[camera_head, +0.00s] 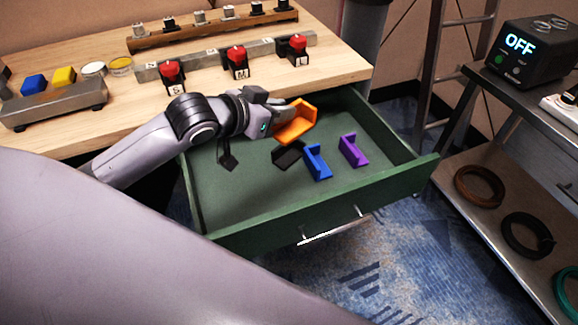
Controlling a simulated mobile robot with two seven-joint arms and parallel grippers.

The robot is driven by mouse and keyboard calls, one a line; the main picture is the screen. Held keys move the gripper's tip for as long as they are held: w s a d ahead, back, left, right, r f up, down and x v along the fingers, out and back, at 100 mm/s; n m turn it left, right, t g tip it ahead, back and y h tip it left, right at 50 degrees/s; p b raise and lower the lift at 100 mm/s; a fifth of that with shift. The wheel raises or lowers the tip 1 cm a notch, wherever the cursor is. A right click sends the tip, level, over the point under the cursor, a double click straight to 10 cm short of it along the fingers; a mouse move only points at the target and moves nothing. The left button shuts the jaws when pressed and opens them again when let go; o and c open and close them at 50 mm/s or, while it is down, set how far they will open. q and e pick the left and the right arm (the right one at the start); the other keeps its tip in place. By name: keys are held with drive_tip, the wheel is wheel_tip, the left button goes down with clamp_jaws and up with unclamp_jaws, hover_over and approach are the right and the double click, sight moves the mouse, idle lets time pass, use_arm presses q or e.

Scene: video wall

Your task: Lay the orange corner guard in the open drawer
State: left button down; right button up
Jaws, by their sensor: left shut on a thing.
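The orange corner guard (297,121) is an L-shaped piece held by my left gripper (282,116), which is shut on it. The gripper and guard are over the back part of the open green drawer (232,203). I cannot tell exactly how high the guard is above the drawer floor. Inside the drawer, a black corner guard (288,155), a blue one (318,162) and a purple one (353,150) lie in front of the orange one. A small dark piece (228,158) shows at the left of the drawer. My right gripper is not in view.
A trolley (490,150) with a black "OFF" box (525,55) stands at the right. The drawer's front floor is clear.

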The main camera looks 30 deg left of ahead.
use_arm(q)
drive_tip(key=shift+w+a+f, duration=0.2)
drive_tip(key=shift+f, duration=0.1)
wheel_tip(320, 180, down, 15)
drive_tip(key=b, duration=0.3)
wheel_tip(320, 180, down, 4)
drive_tip(key=shift+f+b, duration=0.2)
drive_tip(key=shift+b, duration=0.45)
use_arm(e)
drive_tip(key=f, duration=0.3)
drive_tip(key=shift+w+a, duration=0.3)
use_arm(q)
drive_tip(key=c, duration=1.1)
unclamp_jaws()
